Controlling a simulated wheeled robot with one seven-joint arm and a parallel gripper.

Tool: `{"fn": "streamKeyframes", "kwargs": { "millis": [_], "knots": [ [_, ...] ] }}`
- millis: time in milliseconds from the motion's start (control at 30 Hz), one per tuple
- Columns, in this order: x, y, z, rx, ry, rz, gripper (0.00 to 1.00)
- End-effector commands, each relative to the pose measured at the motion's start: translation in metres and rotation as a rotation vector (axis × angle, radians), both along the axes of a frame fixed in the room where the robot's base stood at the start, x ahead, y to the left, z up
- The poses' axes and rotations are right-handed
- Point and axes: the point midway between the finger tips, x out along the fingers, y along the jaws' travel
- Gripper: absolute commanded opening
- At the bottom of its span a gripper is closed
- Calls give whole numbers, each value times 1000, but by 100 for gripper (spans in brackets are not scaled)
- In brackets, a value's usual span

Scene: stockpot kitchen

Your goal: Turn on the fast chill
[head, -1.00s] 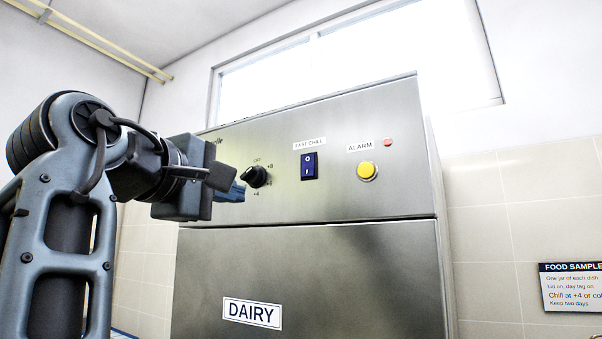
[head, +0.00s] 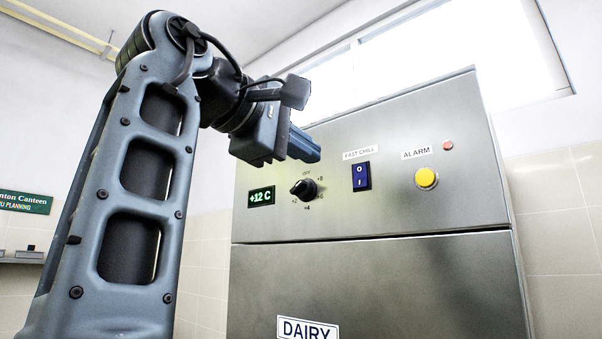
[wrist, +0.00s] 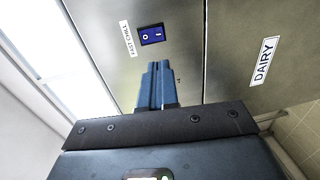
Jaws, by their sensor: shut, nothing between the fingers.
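The fast chill switch (head: 361,177) is a dark blue rocker marked O above and I below, under a white FAST CHILL label (head: 360,152). It sits on the steel top panel of the dairy cabinet (head: 270,222). The switch also shows in the wrist view (wrist: 151,36), just beyond my fingertips. My gripper (head: 318,154) is shut and empty, its blue fingers together. In the head view the fingertips are left of the switch and slightly higher, above the dial. In the wrist view the fingers (wrist: 157,66) point toward the switch, with a gap between. Which side of the rocker is pressed, I cannot tell.
A black dial (head: 304,188) and a green +12 C display (head: 261,197) are left of the switch. A yellow alarm button (head: 427,179) and a small red lamp (head: 448,145) are to its right. A DAIRY label (head: 307,328) is on the door below.

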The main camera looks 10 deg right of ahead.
Motion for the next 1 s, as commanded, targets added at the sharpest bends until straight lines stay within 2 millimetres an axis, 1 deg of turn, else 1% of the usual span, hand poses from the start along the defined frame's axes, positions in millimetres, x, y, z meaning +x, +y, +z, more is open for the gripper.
{"fn": "streamKeyframes", "kwargs": {
  "millis": [400, 600, 800, 1000],
  "knots": [
    [46, -64, -10, 1, 1, -2, 0],
    [64, -89, -14, 1, -1, 0, 0],
    [73, -101, -16, 0, 0, 1, 0],
    [75, -102, -16, 0, 0, 1, 0]
  ]
}}
